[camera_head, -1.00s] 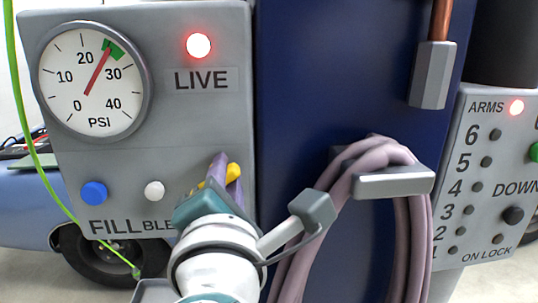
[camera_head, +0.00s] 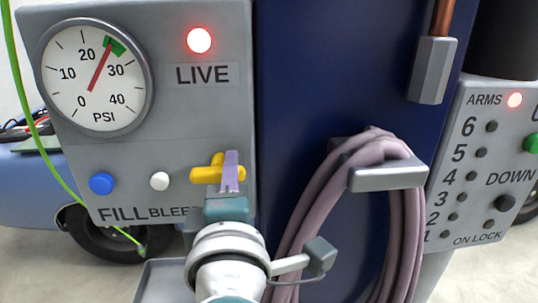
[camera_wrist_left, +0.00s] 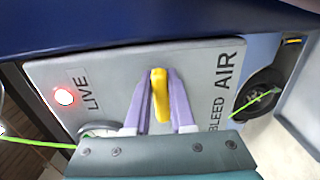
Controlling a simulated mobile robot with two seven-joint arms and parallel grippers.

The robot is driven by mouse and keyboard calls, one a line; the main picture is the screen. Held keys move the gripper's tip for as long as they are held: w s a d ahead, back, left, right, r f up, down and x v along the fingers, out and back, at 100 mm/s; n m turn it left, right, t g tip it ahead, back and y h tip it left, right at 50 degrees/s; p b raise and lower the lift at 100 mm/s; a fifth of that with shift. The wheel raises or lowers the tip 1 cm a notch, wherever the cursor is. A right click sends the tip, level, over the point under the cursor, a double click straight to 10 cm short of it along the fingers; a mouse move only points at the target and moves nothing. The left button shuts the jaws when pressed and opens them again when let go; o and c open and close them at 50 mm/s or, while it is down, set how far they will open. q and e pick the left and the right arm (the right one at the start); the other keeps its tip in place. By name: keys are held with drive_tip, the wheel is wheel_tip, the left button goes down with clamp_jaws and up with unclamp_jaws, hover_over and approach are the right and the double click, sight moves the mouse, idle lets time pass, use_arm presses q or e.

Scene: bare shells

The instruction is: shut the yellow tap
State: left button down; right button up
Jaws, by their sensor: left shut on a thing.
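The yellow tap (camera_head: 205,175) is on the front of the grey panel, right of the white button and above the word BLEED. Its handle lies about level in the head view. My left gripper (camera_head: 230,172) has its purple fingers shut on the handle, one on each side. In the left wrist view the yellow tap (camera_wrist_left: 160,92) stands between the two fingertips of my left gripper (camera_wrist_left: 160,85). The fingers hide part of the handle in the head view. My right gripper is in neither view.
The grey panel (camera_head: 200,120) carries a PSI gauge (camera_head: 95,75), a lit red LIVE lamp (camera_head: 199,40), a blue button (camera_head: 101,183) and a white button (camera_head: 159,181). A coiled mauve hose (camera_head: 320,195) hangs on a bracket right of my left arm. A green cable (camera_head: 45,150) runs down at left.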

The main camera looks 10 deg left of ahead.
use_arm(q)
drive_tip(key=shift+f, duration=0.1)
idle(0.3)
drive_tip(key=c, duration=0.8)
unclamp_jaws()
drive_tip(key=shift+o, duration=0.2)
drive_tip(key=b+v, duration=0.1)
drive_tip(key=v, duration=0.9)
drive_tip(key=shift+b, duration=0.4)
